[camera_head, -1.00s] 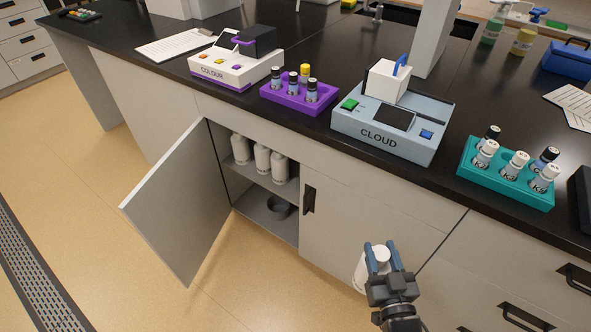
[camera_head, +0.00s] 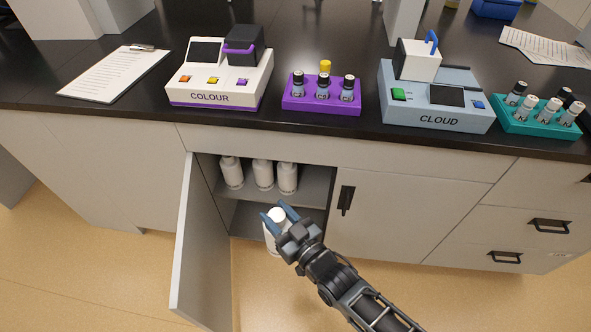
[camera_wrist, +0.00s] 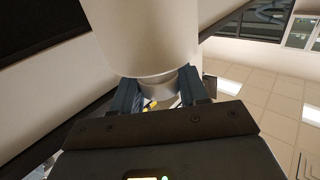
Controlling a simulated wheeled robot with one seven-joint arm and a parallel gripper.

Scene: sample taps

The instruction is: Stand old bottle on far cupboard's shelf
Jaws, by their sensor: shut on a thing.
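My gripper (camera_head: 280,213) is shut on a white bottle (camera_head: 271,238). The bottle hangs upright in front of the open cupboard, held near its cap. In the wrist view the bottle (camera_wrist: 150,40) fills the top middle, its neck between the blue fingers (camera_wrist: 160,92). The cupboard's upper shelf (camera_head: 313,193) carries several white bottles in a row, among them one at the left (camera_head: 232,173) and one at the right (camera_head: 287,177). The held bottle and my gripper hide part of the lower compartment. I cannot tell its exact distance from the shelf.
The cupboard door (camera_head: 187,245) stands open at the left of the opening. A closed door (camera_head: 395,215) is to the right. The black worktop (camera_head: 340,128) overhangs above, with the COLOUR device (camera_head: 219,80), purple rack (camera_head: 321,105), CLOUD device (camera_head: 436,98) and teal rack (camera_head: 537,125).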

